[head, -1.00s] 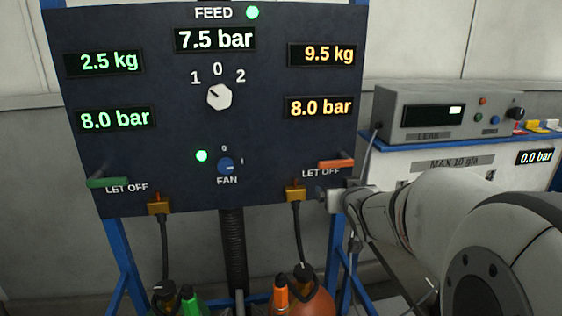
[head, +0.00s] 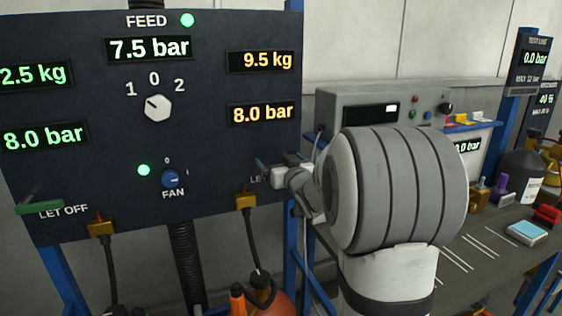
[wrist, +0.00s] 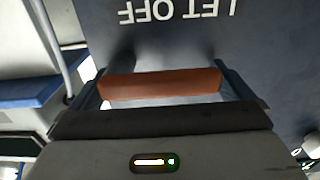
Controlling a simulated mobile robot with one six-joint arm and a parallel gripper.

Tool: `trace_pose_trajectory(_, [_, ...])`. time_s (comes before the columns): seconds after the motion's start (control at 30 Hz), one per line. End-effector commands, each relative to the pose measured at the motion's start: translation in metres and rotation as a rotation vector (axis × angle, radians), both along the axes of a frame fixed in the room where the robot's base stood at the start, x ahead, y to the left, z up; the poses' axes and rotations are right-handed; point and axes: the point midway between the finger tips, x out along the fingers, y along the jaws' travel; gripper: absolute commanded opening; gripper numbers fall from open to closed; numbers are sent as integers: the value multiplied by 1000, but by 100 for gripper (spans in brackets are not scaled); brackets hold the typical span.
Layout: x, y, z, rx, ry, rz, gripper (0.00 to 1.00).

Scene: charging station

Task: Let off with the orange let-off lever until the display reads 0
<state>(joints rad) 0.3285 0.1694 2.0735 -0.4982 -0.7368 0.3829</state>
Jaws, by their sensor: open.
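The orange let-off lever (wrist: 160,84) lies across the wrist view, in front of the dark panel below the upside-down words LET OFF. My gripper (head: 266,170) is open, with one finger at each end of the lever in the wrist view. I cannot tell whether either finger touches it. In the head view my gripper and wrist hide the lever and most of its label. The orange pressure display (head: 263,112) above it reads 8.0 bar.
The green let-off lever (head: 40,208) is at the panel's left, below a green display (head: 45,136) reading 8.0 bar. A fan knob (head: 170,179) and a brass hose fitting (head: 246,201) sit near my gripper. A grey leak device (head: 345,118) stands right of the panel.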

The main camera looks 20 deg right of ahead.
Motion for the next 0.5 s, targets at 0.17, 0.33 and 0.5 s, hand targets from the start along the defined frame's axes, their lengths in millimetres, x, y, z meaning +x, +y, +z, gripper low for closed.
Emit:
trace_pose_trajectory(0.17, [2, 0, 0, 0, 0, -1, 100])
trace_pose_trajectory(0.33, [2, -1, 0, 0, 1, -1, 95])
trace_pose_trajectory(0.5, [2, -1, 0, 0, 1, -2, 81])
